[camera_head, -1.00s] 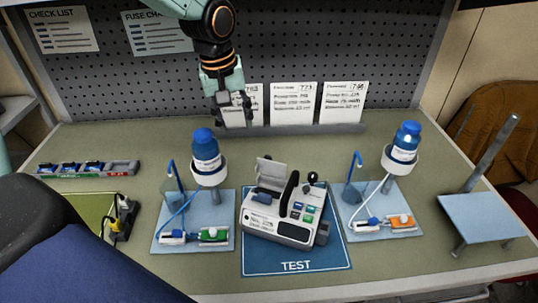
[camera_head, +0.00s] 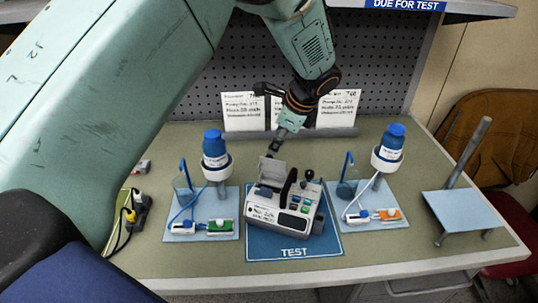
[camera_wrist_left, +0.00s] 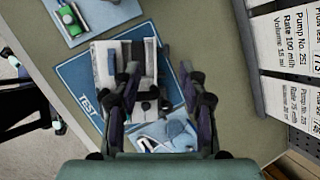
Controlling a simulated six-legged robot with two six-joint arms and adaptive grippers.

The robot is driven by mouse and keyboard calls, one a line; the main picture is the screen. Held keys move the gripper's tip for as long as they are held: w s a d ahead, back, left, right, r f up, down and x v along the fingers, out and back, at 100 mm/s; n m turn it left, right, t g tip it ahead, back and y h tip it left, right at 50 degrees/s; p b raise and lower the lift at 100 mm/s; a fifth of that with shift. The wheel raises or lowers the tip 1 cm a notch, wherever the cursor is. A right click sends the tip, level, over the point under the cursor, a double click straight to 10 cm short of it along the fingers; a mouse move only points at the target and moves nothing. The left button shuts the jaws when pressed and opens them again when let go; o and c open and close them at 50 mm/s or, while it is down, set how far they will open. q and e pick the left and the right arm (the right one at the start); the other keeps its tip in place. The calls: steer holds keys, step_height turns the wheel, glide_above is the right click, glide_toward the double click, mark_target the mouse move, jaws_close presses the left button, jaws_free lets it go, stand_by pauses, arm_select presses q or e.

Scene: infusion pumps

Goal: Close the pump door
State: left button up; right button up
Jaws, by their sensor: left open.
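The white pump (camera_head: 282,205) sits on the blue TEST mat (camera_head: 270,247). Its light grey door (camera_head: 271,171) stands raised at the back left of its top, beside a black handle (camera_head: 288,186). My left gripper (camera_head: 272,148) is just behind the raised door, pointing down, and partly small and dark there. In the left wrist view, the left gripper (camera_wrist_left: 160,84) is open, with its two fingers apart over one end of the pump (camera_wrist_left: 112,65). I cannot tell whether a finger touches the door. My right gripper is not in view.
Blue-capped bottles on stands rise left (camera_head: 214,150) and right (camera_head: 389,147) of the pump, on pale blue trays. A tilted blue stand (camera_head: 465,210) is at the right. Number cards (camera_head: 339,108) stand behind. My left arm hides the left side of the table.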

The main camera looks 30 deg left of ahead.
mark_target(268, 157)
arm_select(q)
steer(key=x, duration=0.7)
steer(key=shift+w+d, duration=0.15)
steer(key=shift+w, duration=0.25)
steer(key=shift+a+f, duration=0.45)
steer(key=shift+d, duration=0.3)
steer(key=shift+c, duration=0.7)
steer(key=c, duration=0.6)
jaws_close()
